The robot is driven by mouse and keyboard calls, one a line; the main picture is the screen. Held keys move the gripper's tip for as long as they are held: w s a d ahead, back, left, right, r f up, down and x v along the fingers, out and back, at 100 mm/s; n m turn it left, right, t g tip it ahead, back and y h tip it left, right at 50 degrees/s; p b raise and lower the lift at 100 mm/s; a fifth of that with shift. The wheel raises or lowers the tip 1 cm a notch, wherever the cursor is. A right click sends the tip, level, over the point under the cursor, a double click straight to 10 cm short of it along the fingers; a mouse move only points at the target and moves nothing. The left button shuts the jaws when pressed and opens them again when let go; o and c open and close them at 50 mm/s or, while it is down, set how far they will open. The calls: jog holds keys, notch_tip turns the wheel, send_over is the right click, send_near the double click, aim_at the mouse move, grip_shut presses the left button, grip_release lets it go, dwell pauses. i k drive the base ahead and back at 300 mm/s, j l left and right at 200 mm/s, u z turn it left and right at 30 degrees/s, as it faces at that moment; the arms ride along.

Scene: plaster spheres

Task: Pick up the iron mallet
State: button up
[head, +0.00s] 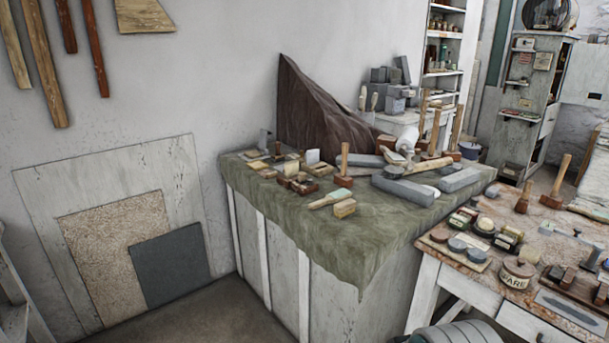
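Several mallet-like tools with upright wooden handles are in the head view, and I cannot tell which is the iron one. One with a reddish-brown block head (342,181) stands on the green cloth of the bench, handle up. Another mallet (523,197) stands on the right-hand worktable, with a similar one (555,200) beside it to the right. More upright handles (435,132) rise at the back of the cloth-covered bench, their heads partly hidden. My gripper is not in view.
The green-draped bench (370,240) also holds grey stone blocks (402,188) and small wooden blocks (300,184). The worktable (440,262) at right is crowded with tins and tools. Boards (170,262) lean on the left wall. The floor (215,322) at front left is clear.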

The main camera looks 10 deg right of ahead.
aim_at(341, 179)
jog(key=i+z, duration=0.1)
jog(key=z, duration=0.25)
jog(key=j+z, duration=0.1)
jog(key=z, duration=0.2)
jog(key=i+j+z, duration=0.1)
jog(key=z, duration=0.25)
jog(key=i+j+z, duration=0.2)
jog(key=j, duration=0.25)
jog(key=i+j+z, duration=0.25)
jog(key=j, duration=0.15)
jog(key=j+z, duration=0.2)
jog(key=j, duration=0.25)
jog(key=i+j+z, duration=0.2)
jog(key=j, duration=0.3)
jog(key=i+j, duration=0.1)
jog(key=j, duration=1.1)
jog(key=i+j+z, duration=0.1)
jog(key=j, duration=1.1)
